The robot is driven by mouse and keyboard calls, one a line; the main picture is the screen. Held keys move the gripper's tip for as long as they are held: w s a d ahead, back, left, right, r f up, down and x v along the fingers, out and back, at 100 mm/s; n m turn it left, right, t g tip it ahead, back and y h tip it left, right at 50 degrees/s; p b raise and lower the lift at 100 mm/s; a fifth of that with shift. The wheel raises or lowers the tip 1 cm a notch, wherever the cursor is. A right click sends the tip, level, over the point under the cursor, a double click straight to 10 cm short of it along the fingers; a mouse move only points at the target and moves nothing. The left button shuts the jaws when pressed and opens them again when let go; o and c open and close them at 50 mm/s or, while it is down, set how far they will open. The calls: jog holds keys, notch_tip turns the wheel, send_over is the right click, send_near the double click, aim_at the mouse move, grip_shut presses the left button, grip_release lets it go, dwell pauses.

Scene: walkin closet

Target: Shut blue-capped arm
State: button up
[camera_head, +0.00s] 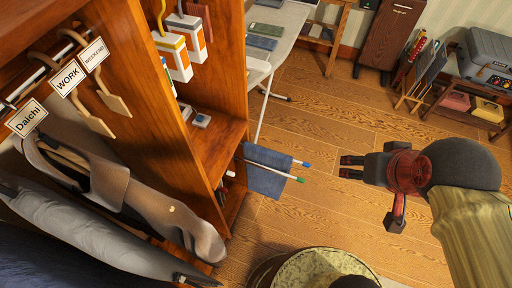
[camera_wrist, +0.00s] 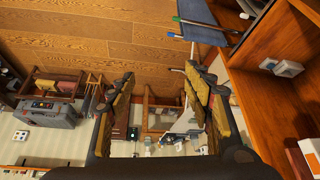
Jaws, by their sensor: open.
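The blue-capped arm (camera_head: 303,163) is a thin pale rod sticking out from the side of the wooden wardrobe (camera_head: 231,130); its blue tip also shows in the wrist view (camera_wrist: 172,35). The green-capped arm (camera_head: 297,179) sticks out just below it in the head view. A blue cloth (camera_head: 266,184) hangs at the two arms. My gripper (camera_head: 368,194) is open and empty, to the right of both caps and apart from them. Its spread fingers (camera_wrist: 157,88) show in the wrist view with nothing between them.
Hangers with name tags and grey garments (camera_head: 150,205) fill the wardrobe at left. A white desk (camera_head: 282,25) stands behind it. A round pale-topped seat (camera_head: 315,270) is at the bottom. A low shelf with a grey case (camera_head: 490,58) is at right. Wooden floor between is clear.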

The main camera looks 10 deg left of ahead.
jog(key=c, duration=0.4)
